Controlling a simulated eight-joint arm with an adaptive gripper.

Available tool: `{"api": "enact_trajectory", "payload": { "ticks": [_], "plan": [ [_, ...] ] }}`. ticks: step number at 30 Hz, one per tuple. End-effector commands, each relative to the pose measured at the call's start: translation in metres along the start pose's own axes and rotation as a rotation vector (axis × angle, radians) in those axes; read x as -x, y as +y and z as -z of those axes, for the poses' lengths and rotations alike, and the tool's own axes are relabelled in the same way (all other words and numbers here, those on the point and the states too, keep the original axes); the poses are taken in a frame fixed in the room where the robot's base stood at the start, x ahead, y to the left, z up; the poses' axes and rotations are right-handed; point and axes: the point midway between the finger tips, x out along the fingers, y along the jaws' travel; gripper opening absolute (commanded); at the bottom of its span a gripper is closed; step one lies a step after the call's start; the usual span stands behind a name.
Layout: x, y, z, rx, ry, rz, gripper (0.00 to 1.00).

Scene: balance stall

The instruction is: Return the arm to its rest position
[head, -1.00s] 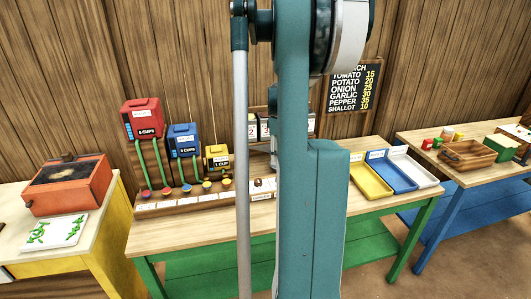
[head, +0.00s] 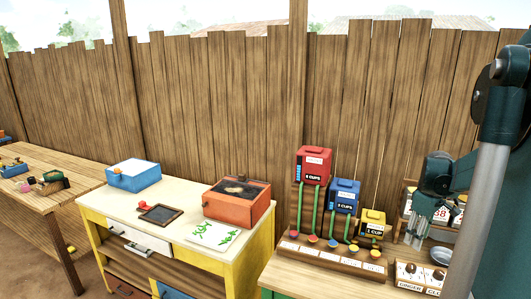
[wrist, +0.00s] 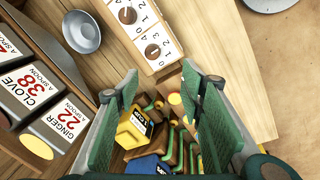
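My gripper (wrist: 160,75) shows in the wrist view with its two green fingers spread apart and nothing between them. In the head view my gripper (head: 424,232) is at the right, partly cut off by my arm, over the right part of the stall table. In the wrist view a yellow dispenser (wrist: 135,128) and a blue dispenser (wrist: 147,165) show beyond the fingers, lower down. Whether the fingers touch anything cannot be told, but no contact shows.
Red (head: 313,166), blue (head: 343,195) and yellow dispensers stand behind a row of coloured buttons. A dial board (wrist: 150,38), a metal bowl (wrist: 82,31) and spice boxes (wrist: 42,92) lie near my gripper. A yellow table (head: 130,208) with an orange box (head: 237,202) stands left.

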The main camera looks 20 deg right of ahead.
Motion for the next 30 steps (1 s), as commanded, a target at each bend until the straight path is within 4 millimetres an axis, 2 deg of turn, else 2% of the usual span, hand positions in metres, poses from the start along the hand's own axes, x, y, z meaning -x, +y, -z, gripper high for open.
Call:
{"api": "enact_trajectory", "payload": {
  "ticks": [1, 6, 15, 21, 30],
  "plan": [
    [0.008, -0.015, 0.010, 0.001, 0.009, -0.007, 0.39],
    [0.029, -0.060, 0.037, -0.012, 0.039, -0.030, 0.39],
    [0.062, -0.140, 0.072, -0.037, 0.100, -0.060, 0.39],
    [0.080, -0.195, 0.088, -0.053, 0.146, -0.073, 0.39],
    [0.102, -0.275, 0.100, -0.080, 0.219, -0.081, 0.39]
  ]
}}
